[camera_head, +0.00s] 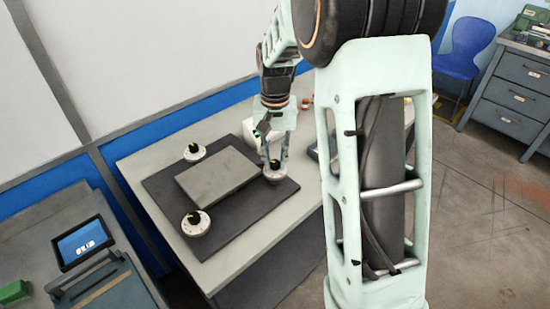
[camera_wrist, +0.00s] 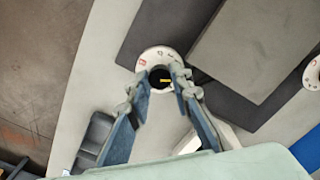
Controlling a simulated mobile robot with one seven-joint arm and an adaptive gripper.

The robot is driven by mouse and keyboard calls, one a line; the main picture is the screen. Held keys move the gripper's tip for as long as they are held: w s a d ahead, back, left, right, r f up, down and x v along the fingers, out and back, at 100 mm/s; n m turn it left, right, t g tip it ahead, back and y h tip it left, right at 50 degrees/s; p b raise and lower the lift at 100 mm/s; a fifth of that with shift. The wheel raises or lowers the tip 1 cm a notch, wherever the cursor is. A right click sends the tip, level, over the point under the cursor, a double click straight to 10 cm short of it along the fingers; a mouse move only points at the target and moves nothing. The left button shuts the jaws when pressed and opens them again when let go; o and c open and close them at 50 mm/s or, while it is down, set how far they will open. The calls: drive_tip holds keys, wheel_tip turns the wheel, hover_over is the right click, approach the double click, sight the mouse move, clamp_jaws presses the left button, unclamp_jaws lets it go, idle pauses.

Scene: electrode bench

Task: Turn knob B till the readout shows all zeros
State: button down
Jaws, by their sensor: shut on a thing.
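My gripper (camera_head: 275,152) reaches down from above to the dial knob (camera_head: 274,173) at the right of the grey slab. In the wrist view, my gripper (camera_wrist: 162,78) has its two fingers on either side of that black knob (camera_wrist: 166,80), closed on it. The knob has a yellow mark and sits on a round white dial (camera_wrist: 152,57) with small marks. Two more dial knobs, one at the back (camera_head: 195,152) and one at the front (camera_head: 196,222), stand free. I cannot read which is B. A tablet (camera_head: 83,243) has a blue screen with white figures too small to read.
The slab (camera_head: 218,178) and dark mat (camera_head: 165,197) lie on a pale bench (camera_head: 140,165). A white object (camera_head: 250,133) stands behind my gripper. A side bench (camera_head: 35,240) at lower left holds the tablet and a green block (camera_head: 14,292). My arm hides the bench's right part.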

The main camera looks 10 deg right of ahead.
sight(275, 162)
drive_tip(key=c, duration=1.7)
unclamp_jaws()
drive_tip(key=shift+c, duration=0.2)
drive_tip(key=shift+r, duration=0.1)
wheel_tip(275, 162, up, 12)
